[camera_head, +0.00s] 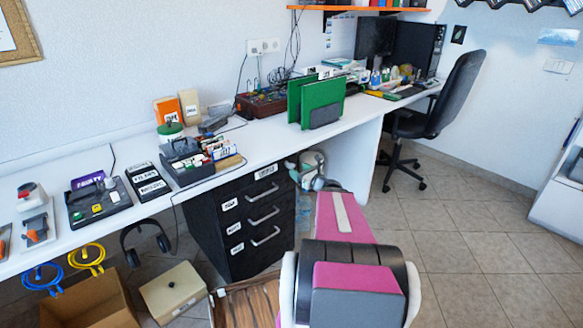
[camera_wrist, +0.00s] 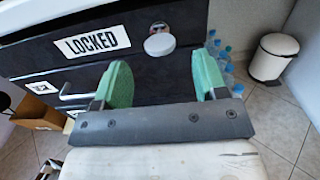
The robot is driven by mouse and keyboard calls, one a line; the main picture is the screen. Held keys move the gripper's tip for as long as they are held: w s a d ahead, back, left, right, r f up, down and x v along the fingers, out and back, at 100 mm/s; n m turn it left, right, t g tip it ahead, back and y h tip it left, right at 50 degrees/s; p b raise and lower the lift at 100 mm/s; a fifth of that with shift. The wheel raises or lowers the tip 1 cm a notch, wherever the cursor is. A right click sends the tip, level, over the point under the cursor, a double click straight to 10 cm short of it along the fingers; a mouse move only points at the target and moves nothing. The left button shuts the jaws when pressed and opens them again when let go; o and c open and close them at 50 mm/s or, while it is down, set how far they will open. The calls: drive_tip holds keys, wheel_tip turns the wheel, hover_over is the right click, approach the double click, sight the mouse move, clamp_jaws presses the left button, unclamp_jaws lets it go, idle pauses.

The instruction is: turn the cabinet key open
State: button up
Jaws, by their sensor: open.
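The black cabinet (camera_head: 238,250) stands under the white desk in the head view, with three drawer handles on its front. In the wrist view its dark front (camera_wrist: 140,65) carries a white label reading LOCKED (camera_wrist: 92,46). A pale round disc (camera_wrist: 160,44), which looks like the key's head, sits right of the label, with a small dark round part just above it. My gripper (camera_wrist: 163,80) is open and empty, its two green pads apart, below the disc in the picture. In the head view my gripper (camera_head: 320,183) is near the cabinet's upper right edge, small and partly hidden by my arm.
Several blue-capped bottles (camera_wrist: 222,60) and a white bin (camera_wrist: 272,58) stand right of the cabinet. A cardboard box (camera_head: 95,300), headphones (camera_head: 145,240) and a beige box (camera_head: 173,290) are left of it. The desk (camera_head: 280,145) overhangs the cabinet. Tiled floor is clear on the right.

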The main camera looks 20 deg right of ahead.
sight(293, 167)
drive_tip(key=x, duration=0.5)
drive_tip(key=shift+w+a, duration=0.15)
drive_tip(key=shift+w, duration=0.2)
drive_tip(key=c, duration=0.9)
